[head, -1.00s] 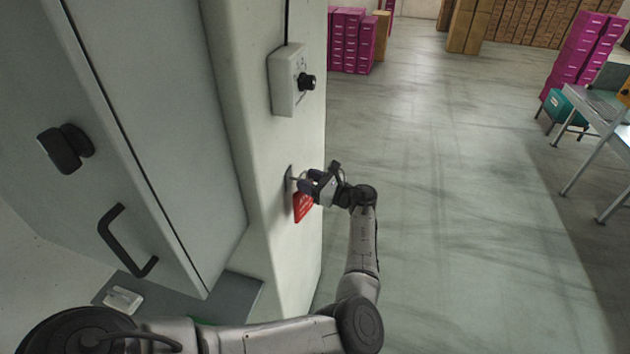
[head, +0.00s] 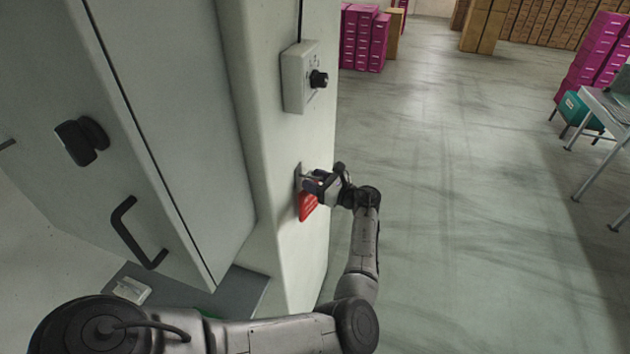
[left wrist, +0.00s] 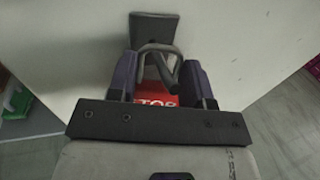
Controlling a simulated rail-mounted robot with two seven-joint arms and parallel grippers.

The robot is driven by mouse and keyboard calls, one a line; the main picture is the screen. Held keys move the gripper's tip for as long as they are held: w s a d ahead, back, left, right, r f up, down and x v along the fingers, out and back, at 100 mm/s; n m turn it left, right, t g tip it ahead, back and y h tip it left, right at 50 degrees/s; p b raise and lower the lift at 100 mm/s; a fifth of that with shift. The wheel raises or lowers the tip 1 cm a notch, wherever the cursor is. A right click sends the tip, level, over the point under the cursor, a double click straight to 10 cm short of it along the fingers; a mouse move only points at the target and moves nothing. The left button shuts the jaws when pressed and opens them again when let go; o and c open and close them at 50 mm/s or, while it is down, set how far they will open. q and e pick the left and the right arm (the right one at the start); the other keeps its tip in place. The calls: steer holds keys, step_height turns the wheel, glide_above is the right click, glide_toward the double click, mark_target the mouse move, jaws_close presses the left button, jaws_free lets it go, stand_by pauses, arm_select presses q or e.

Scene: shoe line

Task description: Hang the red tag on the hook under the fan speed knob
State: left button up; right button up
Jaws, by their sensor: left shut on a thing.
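The red tag (head: 308,208) hangs below my left gripper (head: 312,185), which is shut on it close to the pillar face. The hook's dark square plate (head: 298,176) is on the pillar, straight below the fan speed knob (head: 319,79) and its pale box. In the left wrist view, the hook plate (left wrist: 155,27) is ahead, with grey bent metal (left wrist: 158,58) between the fingers (left wrist: 162,78). Part of the red tag (left wrist: 156,99) with white letters shows below that metal. I cannot tell whether the tag's loop is around the hook. My right gripper is out of view.
The floor right of the pillar is open. Magenta boxes (head: 364,38) stand behind, and a metal table (head: 610,108) is at right.

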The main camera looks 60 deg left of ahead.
arm_select(q)
steer(key=o, duration=1)
steer(key=shift+w+d, duration=0.15)
steer(key=shift+d, duration=0.05)
steer(key=shift+b+v, duration=2.05)
steer(key=shift+v, duration=4.6)
